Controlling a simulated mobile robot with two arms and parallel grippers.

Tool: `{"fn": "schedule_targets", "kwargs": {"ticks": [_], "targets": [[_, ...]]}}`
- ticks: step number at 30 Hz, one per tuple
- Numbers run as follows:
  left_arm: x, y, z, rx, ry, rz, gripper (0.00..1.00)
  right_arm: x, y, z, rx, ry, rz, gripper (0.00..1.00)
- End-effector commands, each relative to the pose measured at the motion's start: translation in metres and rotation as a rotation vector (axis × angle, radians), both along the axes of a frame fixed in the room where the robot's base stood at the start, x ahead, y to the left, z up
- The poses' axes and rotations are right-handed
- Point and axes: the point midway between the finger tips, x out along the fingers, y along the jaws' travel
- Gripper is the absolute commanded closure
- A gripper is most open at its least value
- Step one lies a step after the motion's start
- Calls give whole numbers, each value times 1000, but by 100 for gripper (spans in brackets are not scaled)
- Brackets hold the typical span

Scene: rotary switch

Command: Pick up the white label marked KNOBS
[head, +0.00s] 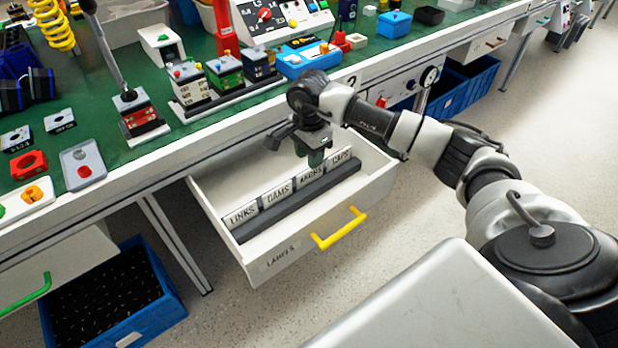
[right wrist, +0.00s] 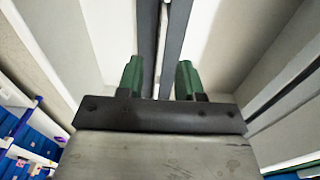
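The white KNOBS label (head: 309,174) stands in a dark slotted rack (head: 300,203) inside an open white drawer, between the CAMS label (head: 276,195) and the CAPS label (head: 341,157). My right gripper (head: 316,157) points down just above the KNOBS label, and its upper edge is partly covered. In the right wrist view its green fingers (right wrist: 160,78) are apart, on either side of the dark rack, with a thin pale label edge between them. I cannot tell whether the fingers touch the label. My left gripper is not in view.
The drawer (head: 283,257), with a yellow handle (head: 339,228), juts out below the green-topped bench (head: 150,150). The LINKS label (head: 243,215) is at the rack's left end. A blue crate (head: 160,318) stands on the floor at lower left.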

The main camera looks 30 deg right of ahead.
Motion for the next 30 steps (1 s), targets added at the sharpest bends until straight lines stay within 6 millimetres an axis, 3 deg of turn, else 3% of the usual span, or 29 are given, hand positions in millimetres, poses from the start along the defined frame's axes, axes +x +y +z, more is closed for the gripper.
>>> {"fn": "schedule_targets", "kwargs": {"ticks": [5, 12, 22, 23, 30], "targets": [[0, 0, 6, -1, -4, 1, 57, 0, 0, -15, 2, 1, 0, 64], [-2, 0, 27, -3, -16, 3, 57, 0, -3, -50, 3, 1, 0, 64], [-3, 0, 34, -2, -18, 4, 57, 1, -3, -58, 2, -2, 1, 64], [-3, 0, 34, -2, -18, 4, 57, 1, -3, -58, 2, -2, 1, 65], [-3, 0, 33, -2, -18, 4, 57, 1, -3, -57, 2, -2, 0, 100]]}}
